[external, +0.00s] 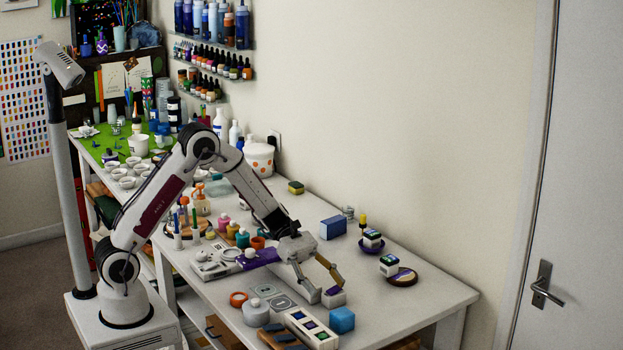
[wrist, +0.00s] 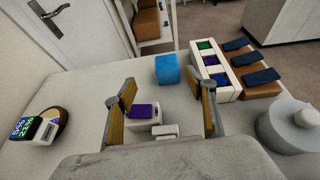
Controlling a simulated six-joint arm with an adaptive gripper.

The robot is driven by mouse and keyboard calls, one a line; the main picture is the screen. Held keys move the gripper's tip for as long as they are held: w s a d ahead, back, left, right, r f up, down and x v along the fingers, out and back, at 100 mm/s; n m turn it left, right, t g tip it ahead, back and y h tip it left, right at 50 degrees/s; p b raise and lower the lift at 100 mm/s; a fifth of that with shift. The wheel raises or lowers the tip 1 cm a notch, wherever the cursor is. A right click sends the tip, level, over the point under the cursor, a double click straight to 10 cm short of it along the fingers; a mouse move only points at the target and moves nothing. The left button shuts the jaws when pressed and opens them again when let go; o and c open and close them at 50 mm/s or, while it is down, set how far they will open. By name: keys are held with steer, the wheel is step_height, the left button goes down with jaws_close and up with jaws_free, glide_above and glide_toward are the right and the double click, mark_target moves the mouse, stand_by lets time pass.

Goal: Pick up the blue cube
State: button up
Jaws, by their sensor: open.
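The blue cube (external: 341,319) sits on the white table near its front edge, just right of the white tray. In the wrist view the cube (wrist: 167,68) lies beyond my fingertips, roughly centred between them and apart from both. My gripper (external: 326,287) is open, low over the table and behind the cube in the external view. In the wrist view my gripper (wrist: 169,95) has its fingers spread, with a small white block with a purple top (wrist: 144,111) seen between them; I cannot tell whether it touches a finger.
A white tray with coloured squares (external: 314,329) is close beside the cube. A white lidded jar (external: 256,312) stands left of it. A darker blue box (external: 333,227) is further back. The table right of the cube is clear.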

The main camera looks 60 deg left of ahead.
mark_target(338, 310)
steer(key=shift+s+d+f+m+g, duration=0.1)
steer(key=shift+s+f+m+g, duration=0.2)
steer(key=shift+s+m, duration=0.15)
steer(key=shift+x, duration=1.3)
steer(key=shift+x, duration=2.6)
steer(key=shift+f, duration=0.1)
steer(key=shift+c, duration=0.5)
steer(key=c, duration=1.2)
